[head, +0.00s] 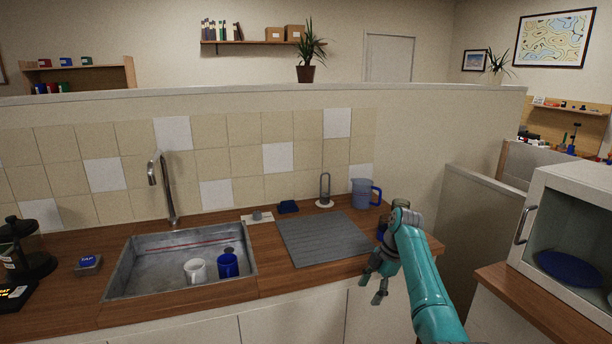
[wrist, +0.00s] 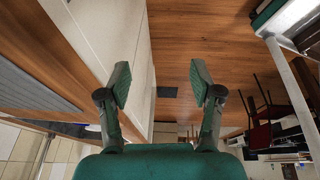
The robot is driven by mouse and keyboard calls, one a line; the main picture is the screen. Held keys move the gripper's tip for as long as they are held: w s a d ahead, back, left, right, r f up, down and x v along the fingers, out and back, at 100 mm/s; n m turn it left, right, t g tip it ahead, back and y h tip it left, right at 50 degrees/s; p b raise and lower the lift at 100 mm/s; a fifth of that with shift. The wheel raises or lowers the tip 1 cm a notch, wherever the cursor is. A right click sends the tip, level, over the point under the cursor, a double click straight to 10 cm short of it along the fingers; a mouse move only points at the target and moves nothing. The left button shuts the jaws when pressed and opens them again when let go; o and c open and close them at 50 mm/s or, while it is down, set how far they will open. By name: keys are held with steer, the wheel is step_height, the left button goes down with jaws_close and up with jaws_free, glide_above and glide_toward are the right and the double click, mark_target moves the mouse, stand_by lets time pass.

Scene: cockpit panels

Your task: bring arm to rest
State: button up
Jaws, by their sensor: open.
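My teal arm (head: 424,285) reaches in from the lower right in the head view. My gripper (head: 371,288) hangs in front of the counter's front edge, near its right end. In the wrist view my gripper (wrist: 159,84) has its two green-padded fingers wide apart. Nothing is between them, and the wooden floor (wrist: 190,40) shows beyond. My arm hides part of the counter's right end and a dark blue object there.
The wooden counter (head: 282,284) holds a sink (head: 135,270) with a white mug (head: 195,271) and a blue mug (head: 228,265), a grey drying mat (head: 322,240) and a blue pitcher (head: 362,194). A microwave (head: 577,189) stands at right.

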steer(key=s+f+m+t+h, duration=0.1)
steer(key=s+f+m+t, duration=0.2)
steer(key=f, duration=1)
steer(key=s+f+m+t, duration=0.1)
steer(key=s+f+m, duration=0.35)
steer(key=f, duration=0.85)
steer(key=s+f+m+t+h, duration=0.1)
steer(key=s+f+m+t, duration=0.1)
steer(key=s+f, duration=0.65)
steer(key=s+f+m+t+h, duration=0.1)
steer(key=s+f+m, duration=0.15)
steer(key=s, duration=1.15)
steer(key=s+r+m+t, duration=0.2)
steer(key=s+r+m, duration=0.15)
steer(key=s, duration=0.85)
steer(key=s+r+m+t, duration=0.25)
steer(key=s+r, duration=0.25)
steer(key=s, duration=0.7)
steer(key=s+r+m+t, duration=0.1)
steer(key=s+r, duration=0.3)
steer(key=r, duration=0.4)
steer(key=s+r+m+t, duration=0.1)
steer(key=s+r, duration=0.4)
steer(key=r, duration=0.3)
steer(key=s+r+m+t+h, duration=0.1)
steer(key=s+r, duration=0.3)
steer(key=r, duration=0.4)
steer(key=shift+s+r+m+t, duration=0.3)
steer(key=shift+r+m+t, duration=0.1)
steer(key=shift+t, duration=0.05)
